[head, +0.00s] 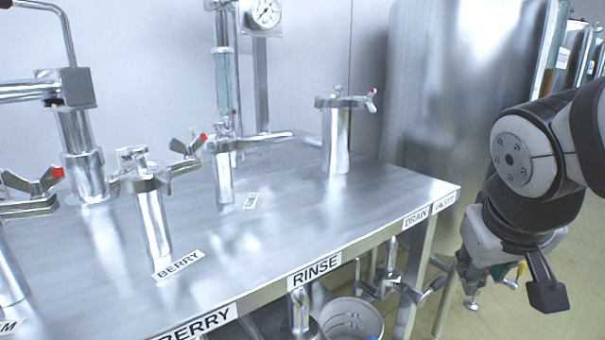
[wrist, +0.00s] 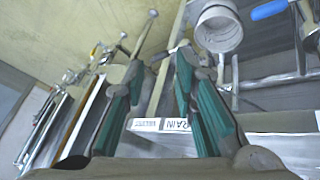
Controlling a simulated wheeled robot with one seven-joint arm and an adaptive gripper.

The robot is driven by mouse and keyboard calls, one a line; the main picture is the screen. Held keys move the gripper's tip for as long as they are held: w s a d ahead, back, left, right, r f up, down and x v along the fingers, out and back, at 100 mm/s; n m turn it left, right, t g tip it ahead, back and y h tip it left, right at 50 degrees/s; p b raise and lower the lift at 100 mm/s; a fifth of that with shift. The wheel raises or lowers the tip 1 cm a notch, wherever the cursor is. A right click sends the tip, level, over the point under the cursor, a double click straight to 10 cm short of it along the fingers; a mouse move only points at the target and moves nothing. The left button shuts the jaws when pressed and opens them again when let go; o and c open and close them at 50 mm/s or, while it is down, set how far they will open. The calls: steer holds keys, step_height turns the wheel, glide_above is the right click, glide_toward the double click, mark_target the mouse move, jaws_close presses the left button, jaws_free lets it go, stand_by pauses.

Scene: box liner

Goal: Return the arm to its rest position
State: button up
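My arm and gripper (head: 490,272) are at the right of the head view, beside the table's right end and apart from it. The gripper hangs low there, partly hidden by my own wrist. In the wrist view my gripper (wrist: 160,62) shows two fingers with green pads, spread apart. Nothing is held between them; the table edge with its labels shows through the gap.
A steel table (head: 300,220) with upright pipes, clamps and red-tipped valve handles fills the left and middle. A bucket (head: 350,320) and valves (head: 390,280) are below its edge. A tall steel tank (head: 455,90) stands behind. Bare floor (head: 500,320) shows at lower right.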

steer(key=s+a+f+g+y+p, duration=0.1)
steer(key=s+a+f+g+y, duration=0.15)
steer(key=s, duration=0.75)
steer(key=s+a+f+g+y, duration=0.1)
steer(key=s+a+g, duration=0.2)
steer(key=s, duration=0.8)
step_height(320, 180, up, 32)
steer(key=t+p, duration=0.4)
steer(key=p, duration=2.6)
steer(key=w+d+f+n+t+h+b, duration=0.1)
steer(key=w+d+t+b, duration=0.25)
steer(key=w, duration=1.15)
steer(key=w+d+n+t+h+b, duration=0.1)
steer(key=w+d+t+h+b, duration=0.3)
steer(key=w, duration=1)
steer(key=w+a+f+n+t+y+b, duration=0.25)
steer(key=w+f+y, duration=0.25)
steer(key=w+y, duration=0.25)
steer(key=w+a+f+n+t+y+b, duration=0.1)
steer(key=w+a+f+n+y+b, duration=0.15)
steer(key=w+f+y, duration=0.4)
steer(key=w+a+r+b, duration=0.1)
steer(key=w+a, duration=0.2)
steer(key=w, duration=0.3)
steer(key=w+a+r+y+b, duration=0.1)
steer(key=w+a, duration=0.3)
steer(key=w, duration=0.3)
steer(key=shift+a+n, duration=0.25)
steer(key=shift+n, duration=0.05)
